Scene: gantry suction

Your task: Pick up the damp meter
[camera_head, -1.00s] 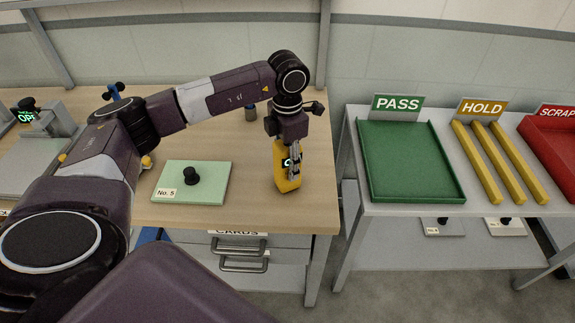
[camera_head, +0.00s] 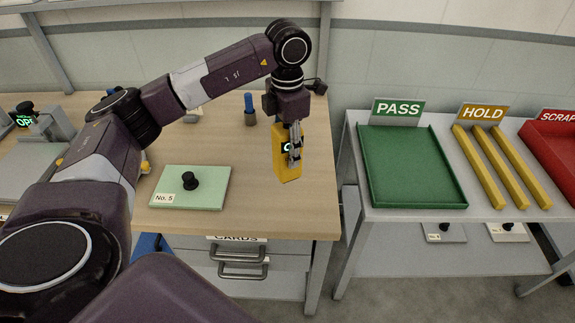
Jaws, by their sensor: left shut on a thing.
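The damp meter (camera_head: 287,165) is a yellow handheld case with a small dark screen showing a green sign. It is upright, slightly tilted, above the right part of the wooden bench. My left gripper (camera_head: 295,146) points down and is shut on the damp meter. The gripper's finger covers part of the meter's face. The meter seems to be clear of the bench top. My right gripper is not in view.
A pale green plate (camera_head: 207,200) marked No. 5 with a black knob (camera_head: 190,181) lies on the bench (camera_head: 250,221). A blue-topped cylinder (camera_head: 250,109) stands behind. A green PASS tray (camera_head: 375,185), yellow HOLD bars (camera_head: 478,165) and a red SCRAP tray (camera_head: 562,150) are at right.

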